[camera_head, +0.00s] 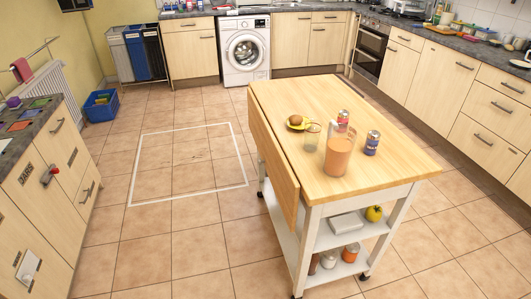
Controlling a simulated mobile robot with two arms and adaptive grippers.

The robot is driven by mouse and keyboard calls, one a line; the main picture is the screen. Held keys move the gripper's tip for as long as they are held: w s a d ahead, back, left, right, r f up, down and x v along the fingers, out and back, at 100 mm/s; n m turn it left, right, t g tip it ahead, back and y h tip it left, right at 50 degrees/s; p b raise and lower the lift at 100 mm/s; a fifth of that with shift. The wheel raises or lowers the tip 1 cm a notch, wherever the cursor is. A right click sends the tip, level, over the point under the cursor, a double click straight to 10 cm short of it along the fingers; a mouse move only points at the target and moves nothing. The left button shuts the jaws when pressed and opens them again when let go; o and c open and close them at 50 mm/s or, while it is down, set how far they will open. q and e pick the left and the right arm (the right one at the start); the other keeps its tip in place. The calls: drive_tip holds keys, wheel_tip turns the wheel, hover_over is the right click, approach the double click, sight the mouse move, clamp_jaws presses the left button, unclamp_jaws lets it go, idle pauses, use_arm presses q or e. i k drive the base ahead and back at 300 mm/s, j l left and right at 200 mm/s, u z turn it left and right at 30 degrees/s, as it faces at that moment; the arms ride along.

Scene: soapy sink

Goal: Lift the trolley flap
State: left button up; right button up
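The wooden trolley (345,110) stands right of the middle of the room, with a light wood top and white legs. Its flap (272,150) hangs down along the left side of the top, nearly vertical. Neither of my grippers shows in this view.
A white outlined rectangle (245,184) lies on the open tiled floor left of the trolley. Counters with drawers (45,170) line the left and right (440,85). A washing machine (243,50) and blue crate (101,107) stand farther back. Lower shelves (340,232) hold several items.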

sight(287, 187)
drive_tip(key=i+j+z, duration=0.15)
drive_tip(key=z, duration=0.75)
drive_tip(key=i+j+z, duration=0.15)
drive_tip(key=j+z, duration=0.25)
drive_tip(key=j, duration=0.45)
drive_tip(key=j+z, duration=0.45)
drive_tip(key=j, duration=0.35)
drive_tip(key=i, duration=0.05)
